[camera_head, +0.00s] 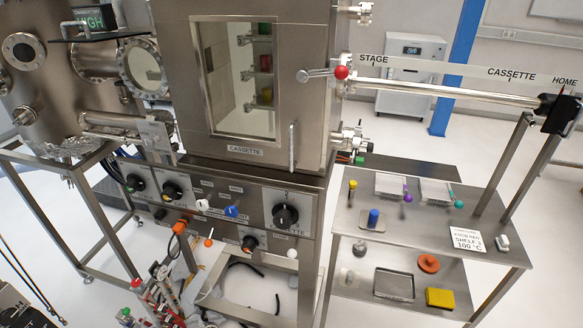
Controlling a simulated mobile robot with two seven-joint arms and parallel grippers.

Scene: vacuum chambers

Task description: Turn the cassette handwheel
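The cassette handwheel appears to be the large black round knob (285,216) on the right of the grey control panel (225,207), below the chamber door. Lettering by it is too small to read surely, though it looks like CASSETTE. The steel chamber (172,60) above has a window (237,80) with a CASSETTE label (245,151) under it. Colored items show on shelves behind the window. Neither of my grippers can be made out in the view, and nothing touches the knob.
Smaller knobs, including a black one (250,243), and toggles sit on the panel. A steel shelf table (421,225) with trays and tools stands at right. A long transfer rod (440,90) extends above it. An unclear wired item (160,285) is at lower left.

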